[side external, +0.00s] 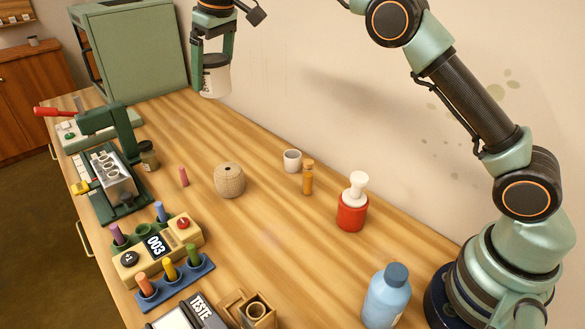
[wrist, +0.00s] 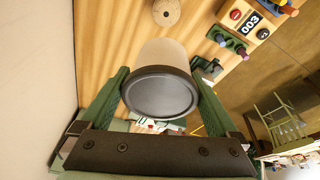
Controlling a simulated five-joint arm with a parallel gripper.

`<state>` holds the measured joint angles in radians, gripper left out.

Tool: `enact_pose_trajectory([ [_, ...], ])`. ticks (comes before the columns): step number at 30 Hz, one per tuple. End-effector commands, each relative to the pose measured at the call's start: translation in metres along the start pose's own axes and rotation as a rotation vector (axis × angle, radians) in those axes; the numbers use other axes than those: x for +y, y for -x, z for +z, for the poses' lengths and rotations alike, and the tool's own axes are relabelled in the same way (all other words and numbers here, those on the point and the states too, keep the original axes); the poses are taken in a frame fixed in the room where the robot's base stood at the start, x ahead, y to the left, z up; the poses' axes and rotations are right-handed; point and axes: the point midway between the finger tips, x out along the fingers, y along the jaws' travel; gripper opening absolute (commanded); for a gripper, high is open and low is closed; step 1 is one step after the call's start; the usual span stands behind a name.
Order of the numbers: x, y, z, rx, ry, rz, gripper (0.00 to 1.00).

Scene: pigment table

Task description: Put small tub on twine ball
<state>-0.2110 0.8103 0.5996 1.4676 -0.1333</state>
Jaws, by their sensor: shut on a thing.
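My gripper (side external: 212,74) is shut on the small tub (side external: 215,80), a pale tub with a dark lid, and holds it high above the table near the wall. In the wrist view the tub (wrist: 161,82) sits between the two green fingers, its dark round end facing the camera. The twine ball (side external: 229,180), round and tan with a small dark hole on top, stands on the middle of the table, lower in the side view than the tub. It also shows in the wrist view (wrist: 167,12), beyond the tub and apart from it.
Near the twine ball stand a pink stick (side external: 183,176), a white cup (side external: 292,161), an orange vial (side external: 308,178) and a red bottle (side external: 352,205). A yellow device (side external: 157,248) and a blue rack (side external: 176,282) stand at the front. A green cabinet (side external: 137,52) is at the back.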

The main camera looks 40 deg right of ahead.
Motion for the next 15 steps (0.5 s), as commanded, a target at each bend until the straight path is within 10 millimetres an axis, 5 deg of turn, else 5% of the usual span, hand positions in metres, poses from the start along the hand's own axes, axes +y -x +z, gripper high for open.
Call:
enact_pose_trajectory([
  [8, -0.001, -0.027, 0.007, -0.003, 0.0, 0.0, 0.24],
  [15, -0.003, -0.081, 0.022, -0.004, 0.0, -0.001, 0.24],
])
